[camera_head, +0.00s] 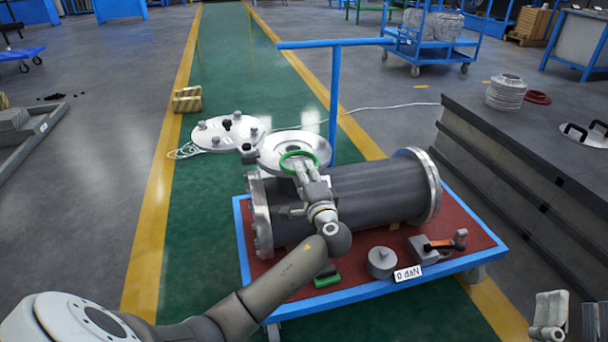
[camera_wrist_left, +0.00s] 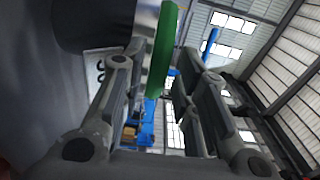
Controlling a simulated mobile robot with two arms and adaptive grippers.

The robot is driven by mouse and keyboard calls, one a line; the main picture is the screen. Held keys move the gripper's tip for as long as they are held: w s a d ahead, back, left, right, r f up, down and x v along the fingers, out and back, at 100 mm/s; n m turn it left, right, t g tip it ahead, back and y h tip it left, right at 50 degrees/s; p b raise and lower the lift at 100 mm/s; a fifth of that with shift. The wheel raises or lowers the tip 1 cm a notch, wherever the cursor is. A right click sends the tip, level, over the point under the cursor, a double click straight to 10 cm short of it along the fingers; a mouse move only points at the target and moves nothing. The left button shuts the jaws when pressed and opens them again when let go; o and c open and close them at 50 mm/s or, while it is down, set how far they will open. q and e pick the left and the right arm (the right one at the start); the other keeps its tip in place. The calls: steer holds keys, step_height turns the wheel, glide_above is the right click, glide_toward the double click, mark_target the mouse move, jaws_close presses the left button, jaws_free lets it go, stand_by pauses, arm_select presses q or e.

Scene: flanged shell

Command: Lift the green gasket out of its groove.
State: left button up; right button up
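The green gasket (camera_head: 298,161) is a ring at the near edge of a round silver flange plate (camera_head: 290,142), above the left end of the dark cylindrical shell (camera_head: 375,194). I cannot tell from here how it sits in a groove. My left gripper (camera_head: 306,174) reaches up to the ring's near side. In the left wrist view the gasket (camera_wrist_left: 163,50) shows as a green curved band between the spread fingers of my left gripper (camera_wrist_left: 167,85), nearer the left finger, with a gap to the right one. Grey parts at the bottom right corner look like my right gripper (camera_head: 570,318), cut off by the frame.
The shell lies on a blue-framed cart (camera_head: 390,293) with a grey weight (camera_head: 381,262), an orange-handled tool (camera_head: 438,246), a green item (camera_head: 327,276) and a "0 daN" sign (camera_head: 408,274). A blue post (camera_head: 334,95) stands behind. A dark workbench (camera_head: 530,150) borders the right.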

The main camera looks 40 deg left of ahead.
arm_select(q)
steer(key=shift+w, duration=0.1)
steer(key=shift+c, duration=0.2)
jaws_close()
step_height(320, 180, up, 2)
steer(key=shift+r+p, duration=0.25)
steer(key=shift+p, duration=0.9)
arm_select(e)
step_height(320, 180, down, 9)
steer(key=w+g+h, duration=0.1)
steer(key=g+h, duration=0.1)
steer(key=g, duration=0.3)
steer(key=shift+w+d+f+g, duration=0.2)
steer(key=shift+w+d+g, duration=0.1)
steer(key=shift+w+d, duration=0.15)
